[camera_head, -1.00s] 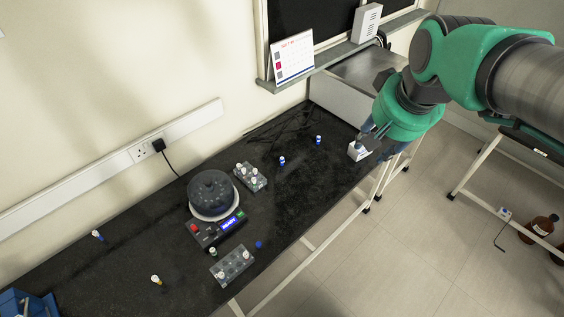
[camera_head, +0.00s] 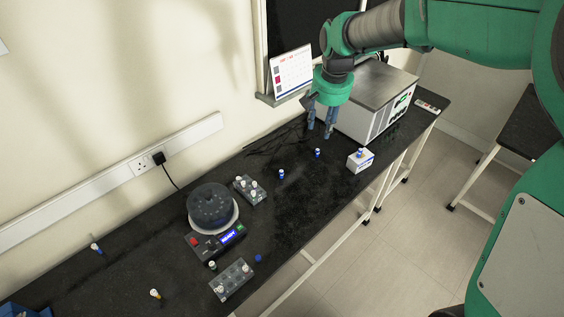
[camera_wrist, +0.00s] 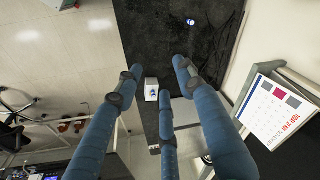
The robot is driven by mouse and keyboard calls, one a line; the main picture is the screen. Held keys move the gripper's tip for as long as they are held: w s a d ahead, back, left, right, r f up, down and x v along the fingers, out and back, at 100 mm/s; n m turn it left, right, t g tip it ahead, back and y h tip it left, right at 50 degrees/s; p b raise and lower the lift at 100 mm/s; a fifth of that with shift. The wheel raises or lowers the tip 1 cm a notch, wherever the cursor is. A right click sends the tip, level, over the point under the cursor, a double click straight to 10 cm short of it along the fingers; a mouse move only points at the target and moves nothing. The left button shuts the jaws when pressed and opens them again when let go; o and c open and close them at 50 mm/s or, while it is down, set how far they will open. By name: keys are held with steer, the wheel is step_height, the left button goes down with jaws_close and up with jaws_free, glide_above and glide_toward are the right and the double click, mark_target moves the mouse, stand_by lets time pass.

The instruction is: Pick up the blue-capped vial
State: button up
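Several blue-capped vials show in the head view. One vial (camera_head: 318,153) stands on the black bench just below my gripper, another (camera_head: 281,174) stands to its left, and one (camera_head: 360,153) is on top of a small white box (camera_head: 361,163). A further blue-topped vial (camera_head: 96,248) is at the far left. My gripper (camera_head: 323,133) hangs above the bench with its blue fingers spread and nothing between them. The wrist view shows the box (camera_wrist: 152,94) with a blue cap on it between the open fingers, and a vial (camera_wrist: 190,21) near the top edge.
A white-sided machine (camera_head: 375,100) stands close to the right of my gripper. A calendar (camera_head: 291,72) is behind it. A round dark device (camera_head: 212,207) and two vial racks (camera_head: 249,190) (camera_head: 232,279) are at the left. The bench between vials is clear.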

steer(key=w+a+f+g, duration=0.1)
steer(key=w+a+f, duration=0.6)
steer(key=w+f, duration=0.45)
steer(key=m+g, duration=0.1)
glide_above(281, 171)
step_height(281, 171, down, 16)
steer(key=shift+s+f+p, duration=0.15)
steer(key=shift+p, duration=0.3)
steer(key=shift+f, duration=0.15)
steer(key=shift+f+b, duration=0.4)
steer(key=shift+f, duration=3.75)
steer(key=shift+f+b, duration=0.35)
steer(key=shift+f, duration=2.25)
